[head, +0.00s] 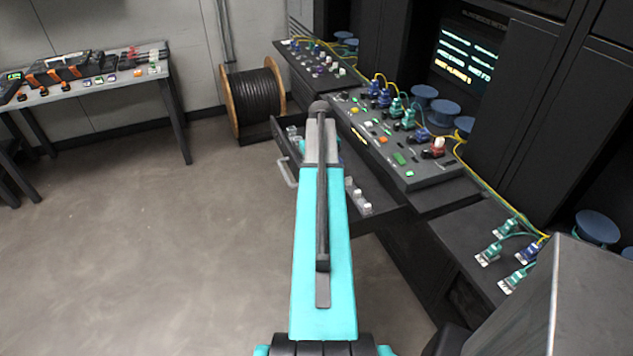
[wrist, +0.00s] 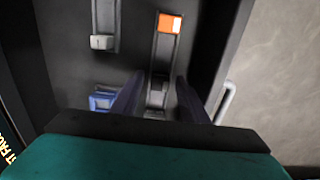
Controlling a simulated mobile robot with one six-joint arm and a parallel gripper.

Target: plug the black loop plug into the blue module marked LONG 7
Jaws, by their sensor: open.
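In the wrist view, my gripper (wrist: 160,80) is open, its two dark fingers pointing down into an open drawer. A small dark piece (wrist: 156,99) with a pale top lies between the fingers in a slot; I cannot tell for certain that it is the black loop plug. In the head view, my arm hides the gripper and part of the drawer (head: 381,216). Blue modules sit on the console (head: 384,98) and among green ones on the lower right shelf (head: 528,252). Their markings are too small to read, so I cannot tell which is LONG 7.
An orange-topped piece (wrist: 169,24), a grey piece (wrist: 103,42) and a blue piece (wrist: 103,98) sit near the fingers. The drawer handle (wrist: 223,103) is to the right. A cable reel (head: 253,90) and a side table (head: 100,85) stand farther back. The floor left is clear.

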